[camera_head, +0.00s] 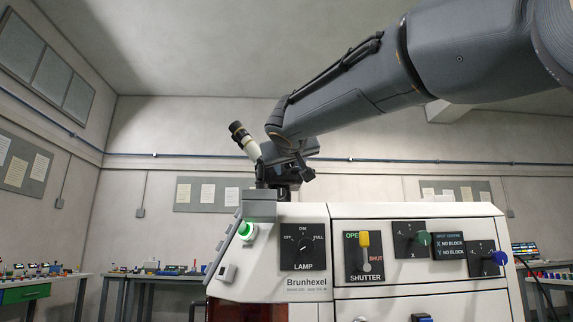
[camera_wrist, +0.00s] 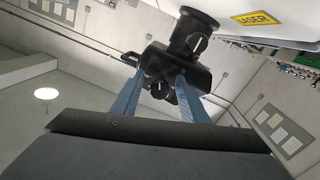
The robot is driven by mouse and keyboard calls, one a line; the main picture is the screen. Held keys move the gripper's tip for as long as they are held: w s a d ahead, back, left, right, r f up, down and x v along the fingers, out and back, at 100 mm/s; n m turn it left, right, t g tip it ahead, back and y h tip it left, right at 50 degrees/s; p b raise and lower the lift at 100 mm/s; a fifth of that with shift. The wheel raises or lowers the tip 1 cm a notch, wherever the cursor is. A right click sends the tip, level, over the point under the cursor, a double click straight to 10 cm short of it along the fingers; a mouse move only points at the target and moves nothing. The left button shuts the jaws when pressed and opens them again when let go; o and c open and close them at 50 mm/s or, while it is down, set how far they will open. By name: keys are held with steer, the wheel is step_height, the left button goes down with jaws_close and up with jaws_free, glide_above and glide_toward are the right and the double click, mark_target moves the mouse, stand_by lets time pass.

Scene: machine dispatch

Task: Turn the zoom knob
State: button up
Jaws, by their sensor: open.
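A dark microscope head (camera_head: 281,177) with a pale eyepiece tube (camera_head: 250,149) stands on top of the machine in the head view. In the wrist view its black body (camera_wrist: 170,62) shows under a wide dark cylinder. A small round black knob (camera_wrist: 158,91) with a light mark sits on that body; it looks like the zoom knob, though no label is readable. My gripper (camera_wrist: 160,79) is open, its two blue fingers reaching toward the body on either side of the knob. Contact cannot be told. In the head view my arm's end overlaps the microscope and hides the knob.
The white machine front (camera_head: 375,297) carries a LAMP dial (camera_head: 303,247), a yellow SHUTTER lever (camera_head: 365,249), a green X knob (camera_head: 424,239), a blue Y knob (camera_head: 499,258) and a green button (camera_head: 246,230). A yellow LASER label (camera_wrist: 255,19) shows on a white panel. Benches stand behind.

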jaws_close()
steer(key=shift+a, duration=0.1)
steer(key=shift+n, duration=0.3)
steer(key=shift+f+n+b, duration=0.1)
steer(key=shift+n+b, duration=0.4)
steer(key=n+b, duration=0.1)
steer(key=n, duration=0.7)
steer(key=shift+t+y+b, duration=0.3)
steer(key=shift+b, duration=0.05)
steer(key=shift+n, duration=0.5)
